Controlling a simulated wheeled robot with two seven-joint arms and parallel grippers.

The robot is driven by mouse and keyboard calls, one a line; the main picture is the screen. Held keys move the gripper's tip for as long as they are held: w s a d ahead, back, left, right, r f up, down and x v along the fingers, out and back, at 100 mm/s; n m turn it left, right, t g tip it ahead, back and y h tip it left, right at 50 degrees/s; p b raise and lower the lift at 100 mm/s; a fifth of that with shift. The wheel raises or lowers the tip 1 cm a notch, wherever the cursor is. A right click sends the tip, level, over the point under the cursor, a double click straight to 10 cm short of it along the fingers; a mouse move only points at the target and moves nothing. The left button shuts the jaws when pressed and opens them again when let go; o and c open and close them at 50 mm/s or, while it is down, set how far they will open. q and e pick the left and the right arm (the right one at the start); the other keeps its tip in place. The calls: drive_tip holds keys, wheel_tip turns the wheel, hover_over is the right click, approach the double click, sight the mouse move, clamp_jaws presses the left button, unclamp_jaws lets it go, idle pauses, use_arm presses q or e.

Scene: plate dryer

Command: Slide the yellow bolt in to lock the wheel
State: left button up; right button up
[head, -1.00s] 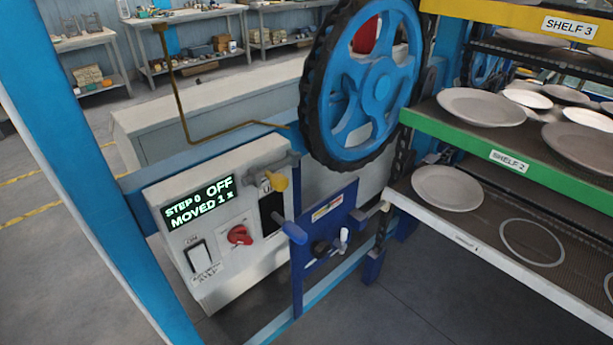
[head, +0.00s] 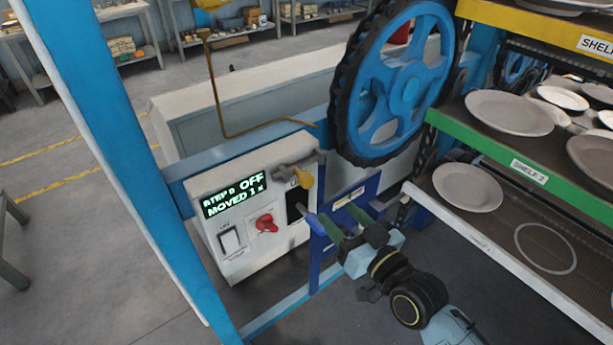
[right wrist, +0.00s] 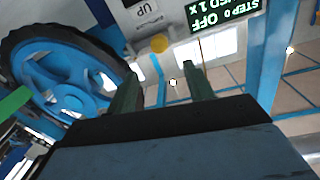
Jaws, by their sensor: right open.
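A yellow knob (head: 303,178), which I take as the bolt's handle, stands by a grey bar on the upper right corner of the control box (head: 217,248). It also shows as a yellow disc in the right wrist view (right wrist: 159,43). The blue wheel (head: 402,88) with a black toothed rim stands behind and right of the box. My right gripper (head: 342,218) is open and empty in front of the blue plate, below and right of the knob, apart from it. Its green fingers show in the right wrist view (right wrist: 162,90). My left gripper is not in view.
The box display (head: 234,195) reads STEP 0 OFF, MOVED 1 x, above a red knob (head: 266,223) and a rocker switch (head: 230,240). Shelves (head: 527,170) with plates stand right. A blue post (head: 105,120) stands left. A bent brass rod (head: 215,95) rises behind the box.

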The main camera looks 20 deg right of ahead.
sight(310, 184)
drive_tip(key=x, duration=1.3)
drive_tip(key=shift+f+p, duration=0.1)
drive_tip(key=shift+p, duration=0.3)
drive_tip(key=shift+s, duration=0.1)
clamp_jaws()
